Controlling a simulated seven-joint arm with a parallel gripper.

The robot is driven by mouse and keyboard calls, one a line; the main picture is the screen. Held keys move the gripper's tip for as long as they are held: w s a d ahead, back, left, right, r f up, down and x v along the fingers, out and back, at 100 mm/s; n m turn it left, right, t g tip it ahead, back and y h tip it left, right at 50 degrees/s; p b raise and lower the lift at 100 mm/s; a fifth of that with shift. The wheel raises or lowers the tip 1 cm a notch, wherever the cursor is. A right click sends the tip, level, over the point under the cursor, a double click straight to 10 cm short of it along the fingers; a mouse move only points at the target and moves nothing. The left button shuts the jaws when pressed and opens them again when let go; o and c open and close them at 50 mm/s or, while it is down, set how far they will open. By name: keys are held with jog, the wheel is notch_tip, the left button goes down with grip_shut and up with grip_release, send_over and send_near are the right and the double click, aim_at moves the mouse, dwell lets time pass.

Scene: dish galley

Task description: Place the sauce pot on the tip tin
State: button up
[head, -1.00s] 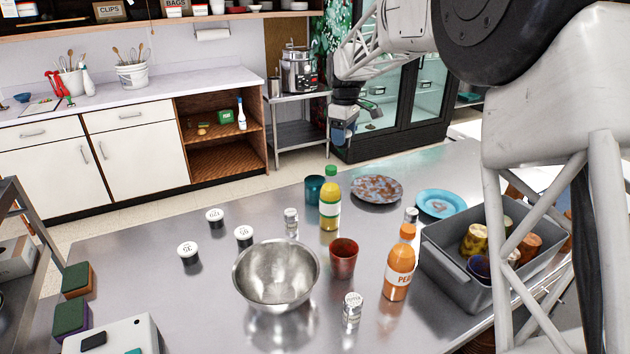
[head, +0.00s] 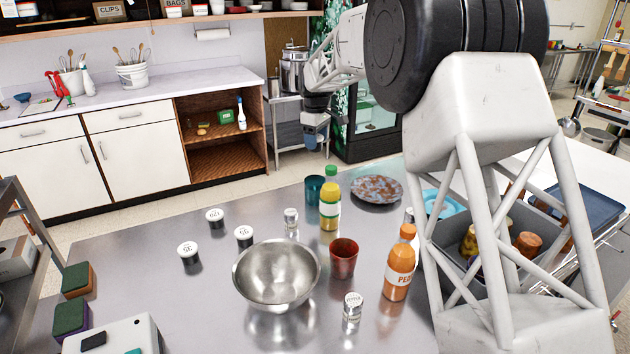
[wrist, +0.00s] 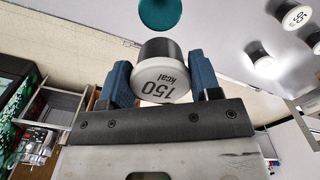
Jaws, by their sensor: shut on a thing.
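The pot in my gripper, likely the sauce pot (wrist: 161,88), is a short dark cylinder with a white end marked "150 kcal". In the wrist view my gripper (wrist: 163,72) is shut on it, a blue finger on each side. In the head view my gripper (head: 314,137) hangs beyond the table's far edge, and the pot is not clear there. A teal cup-like tin (head: 315,189) stands at the far side of the table; a teal round shape (wrist: 165,14) beyond the pot appears to be it. A red tin (head: 343,260) stands nearer. No label shows which is the tip tin.
A yellow bottle (head: 330,207) stands close beside the teal tin, with a mottled plate (head: 377,189) to the right. Three white-topped pots, a steel bowl (head: 276,275), shakers and an orange bottle (head: 399,267) stand nearer. My arm partly hides the grey bin (head: 455,235).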

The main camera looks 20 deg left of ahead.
jog(key=shift+f, duration=0.45)
send_over(316, 180)
jog(key=shift+f, duration=2.5)
jog(key=shift+f, duration=2.5)
jog(key=o, duration=0.9)
jog(key=shift+f, duration=0.15)
